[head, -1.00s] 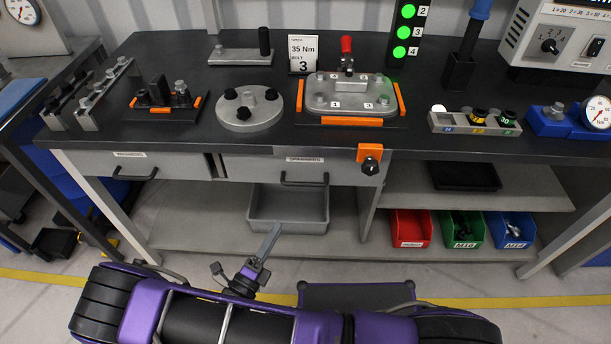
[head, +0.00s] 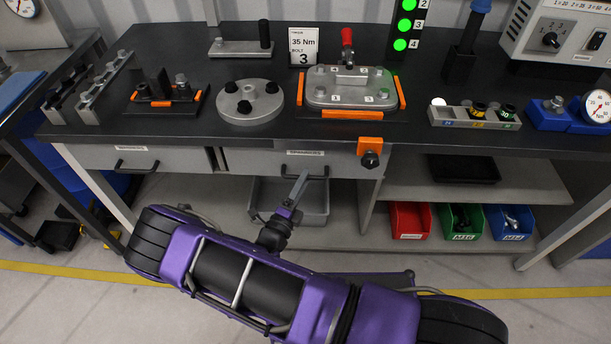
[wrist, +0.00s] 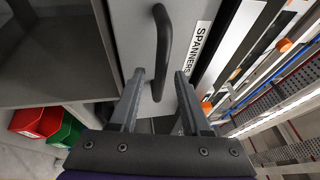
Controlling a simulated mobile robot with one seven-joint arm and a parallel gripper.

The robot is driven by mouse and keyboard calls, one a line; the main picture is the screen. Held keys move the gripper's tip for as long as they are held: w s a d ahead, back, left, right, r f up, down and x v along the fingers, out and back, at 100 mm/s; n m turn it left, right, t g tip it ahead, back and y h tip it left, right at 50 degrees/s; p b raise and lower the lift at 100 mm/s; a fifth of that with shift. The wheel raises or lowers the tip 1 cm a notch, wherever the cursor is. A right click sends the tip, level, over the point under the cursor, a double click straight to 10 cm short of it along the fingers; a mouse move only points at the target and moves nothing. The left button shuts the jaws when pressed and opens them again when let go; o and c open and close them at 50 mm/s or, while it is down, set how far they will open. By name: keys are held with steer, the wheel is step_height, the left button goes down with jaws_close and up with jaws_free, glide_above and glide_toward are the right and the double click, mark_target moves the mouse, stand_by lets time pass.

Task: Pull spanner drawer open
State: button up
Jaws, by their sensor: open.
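The spanner drawer (head: 250,163) is a grey front under the bench top, labelled SPANNERS, and looks shut. Its dark bar handle (wrist: 163,45) shows clearly in the wrist view; in the head view the handle (head: 318,178) is partly covered by my gripper. My gripper (head: 303,177) is right in front of the handle. In the wrist view, my gripper (wrist: 160,77) is open, with one finger on each side of the handle's lower end in the picture. I cannot tell whether either finger touches it. The drawer's inside is hidden.
Another drawer (head: 135,158) is to the left. An orange-mounted black knob (head: 370,152) sits right of the handle. Fixtures crowd the bench top.

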steer(key=shift+x, duration=0.9)
steer(key=shift+c, duration=0.3)
jaws_close()
stand_by(0.6)
